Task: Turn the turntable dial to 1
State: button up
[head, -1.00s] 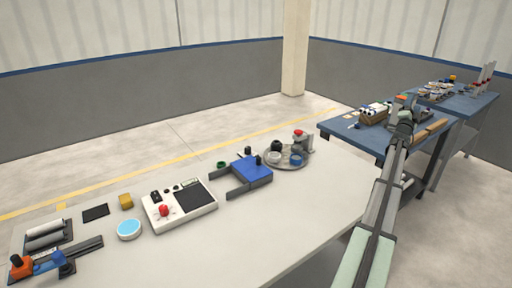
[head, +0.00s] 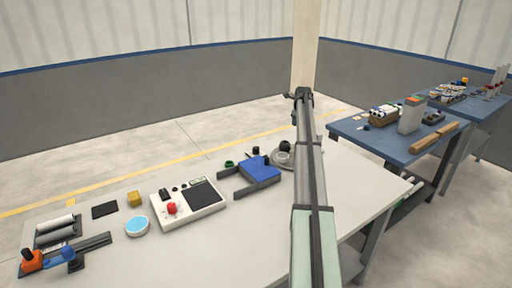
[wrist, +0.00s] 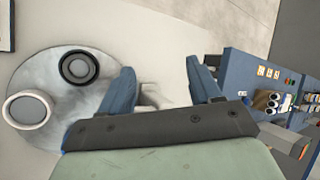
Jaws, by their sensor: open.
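The round grey turntable plate (head: 281,159) is partly hidden behind my arm in the head view. In the wrist view the plate (wrist: 52,60) carries a black ring-shaped piece (wrist: 79,67) and a pale grey cup-like piece (wrist: 27,109). My gripper (wrist: 160,64) is open and empty, to the right of the plate in the wrist view. A pale part (wrist: 150,97) shows between its blue fingers. A white box (head: 187,206) on the table has a red knob (head: 172,208). No dial number is legible.
A blue fixture (head: 259,170) with grey arms stands between the box and the plate. A light-blue disc (head: 137,226), a yellow block (head: 134,199) and a black pad (head: 105,210) lie to the left. Blue benches (head: 385,142) with parts stand at the right.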

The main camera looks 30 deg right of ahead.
jog(key=w+a+m+g+y, duration=0.15)
jog(key=w+a, duration=0.25)
jog(key=a, duration=0.6)
jog(key=r+m+g+y, duration=0.1)
jog(key=m+g+y, duration=0.1)
jog(key=g+y, duration=0.15)
send_over(256, 147)
jog(key=shift+n+g+h, duration=0.25)
jog(key=shift+g+h, duration=0.15)
notch_tip(256, 147, down, 13)
jog(key=shift+s+f, duration=0.1)
jog(key=shift+f, duration=0.1)
jog(key=shift+a, duration=0.1)
jog(key=c, duration=1)
